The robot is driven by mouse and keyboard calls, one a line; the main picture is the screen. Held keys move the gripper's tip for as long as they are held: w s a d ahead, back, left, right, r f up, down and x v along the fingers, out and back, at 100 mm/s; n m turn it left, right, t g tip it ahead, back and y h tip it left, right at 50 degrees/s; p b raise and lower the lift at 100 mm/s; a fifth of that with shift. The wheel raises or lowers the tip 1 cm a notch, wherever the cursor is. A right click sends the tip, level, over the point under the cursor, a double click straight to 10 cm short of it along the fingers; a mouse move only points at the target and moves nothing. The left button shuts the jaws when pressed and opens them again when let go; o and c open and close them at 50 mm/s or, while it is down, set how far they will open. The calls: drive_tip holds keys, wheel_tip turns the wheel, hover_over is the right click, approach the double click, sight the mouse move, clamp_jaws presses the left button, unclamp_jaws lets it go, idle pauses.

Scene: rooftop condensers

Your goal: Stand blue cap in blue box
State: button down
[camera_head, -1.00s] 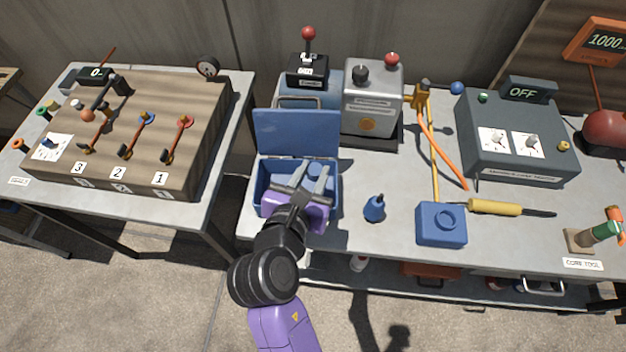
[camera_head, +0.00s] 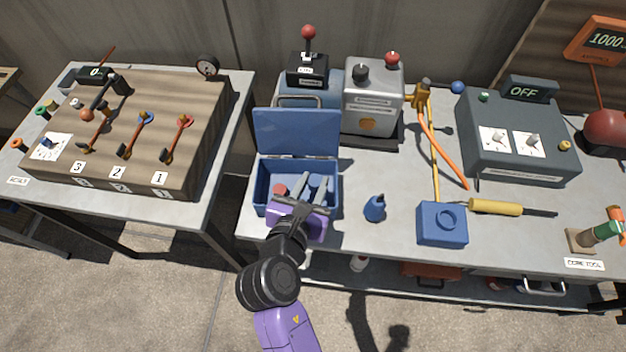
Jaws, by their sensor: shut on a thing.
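The blue box (camera_head: 263,205) stands open near the left end of the right bench, its lid (camera_head: 297,133) raised at the back. My gripper (camera_head: 313,182) reaches into the box from the front, its fingers over the right half. It is shut on a small blue piece (camera_head: 312,184), seemingly the blue cap, mostly hidden by the fingers. I cannot tell whether the cap touches the box floor. A red round piece (camera_head: 280,189) lies in the left part of the box.
A grey machine (camera_head: 372,97) is behind. A yellow-handled tool (camera_head: 496,208) lies further right. The lever board (camera_head: 150,130) is on the left bench.

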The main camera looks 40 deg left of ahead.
drive_tip(key=c, duration=1.1)
unclamp_jaws()
drive_tip(key=shift+r, duration=0.1)
drive_tip(key=shift+r, duration=0.25)
drive_tip(key=v, duration=1.2)
drive_tip(key=shift+r, duration=0.25)
drive_tip(key=shift+d, duration=0.1)
